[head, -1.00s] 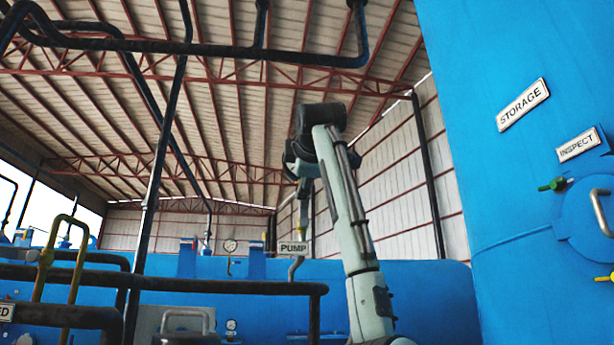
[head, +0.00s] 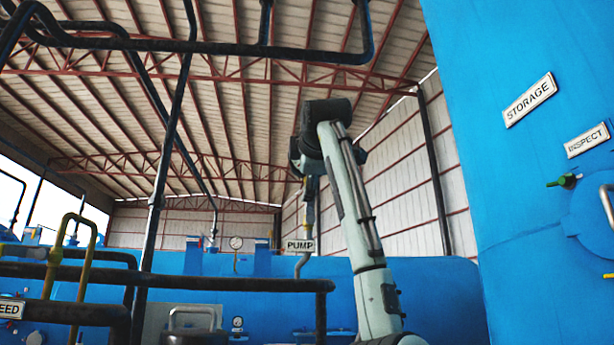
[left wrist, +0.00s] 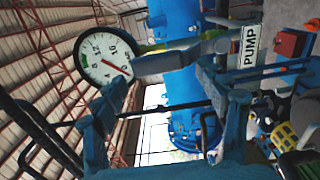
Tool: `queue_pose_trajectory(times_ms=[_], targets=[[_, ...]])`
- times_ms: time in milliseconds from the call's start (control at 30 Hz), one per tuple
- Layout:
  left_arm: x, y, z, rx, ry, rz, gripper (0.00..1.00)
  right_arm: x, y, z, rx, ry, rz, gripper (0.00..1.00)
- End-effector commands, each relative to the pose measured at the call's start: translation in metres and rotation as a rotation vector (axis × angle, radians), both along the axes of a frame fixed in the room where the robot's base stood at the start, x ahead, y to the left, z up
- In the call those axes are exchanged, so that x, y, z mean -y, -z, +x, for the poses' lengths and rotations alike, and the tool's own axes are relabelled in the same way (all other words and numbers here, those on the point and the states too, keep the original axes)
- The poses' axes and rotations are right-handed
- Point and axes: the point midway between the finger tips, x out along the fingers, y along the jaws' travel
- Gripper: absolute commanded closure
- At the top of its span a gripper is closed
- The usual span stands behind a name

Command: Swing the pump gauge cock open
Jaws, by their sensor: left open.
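The white PUMP sign (head: 300,246) hangs on a thin pipe in the middle of the head view; it also shows in the left wrist view (left wrist: 250,46). In the left wrist view a round white gauge (left wrist: 103,57) with a red needle sits on a grey stem (left wrist: 180,58). A yellow-green piece (left wrist: 152,48), perhaps the cock's lever, lies along the stem and is partly hidden by it. My left gripper (left wrist: 160,78) is open, its fingers spread to either side just below the stem. In the head view the left gripper (head: 309,180) is above the sign. My right gripper is out of view.
A large blue STORAGE tank (head: 465,120) stands at the right with an INSPECT hatch. Dark pipes (head: 200,282) cross the lower left and the top.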

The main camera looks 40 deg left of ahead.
Motion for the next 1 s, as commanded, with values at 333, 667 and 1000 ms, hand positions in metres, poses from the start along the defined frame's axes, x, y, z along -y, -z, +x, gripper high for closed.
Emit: queue_pose_trajectory(times_ms=[333,667,1000], targets=[[0.047,-0.001,-0.039,0.004,0.003,0.001,0.28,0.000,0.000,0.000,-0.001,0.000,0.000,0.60],[0.086,-0.001,-0.073,0.003,0.001,0.000,0.28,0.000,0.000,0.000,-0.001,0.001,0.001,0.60],[0.090,0.000,-0.077,0.001,0.000,-0.001,0.28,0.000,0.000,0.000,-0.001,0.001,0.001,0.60]])
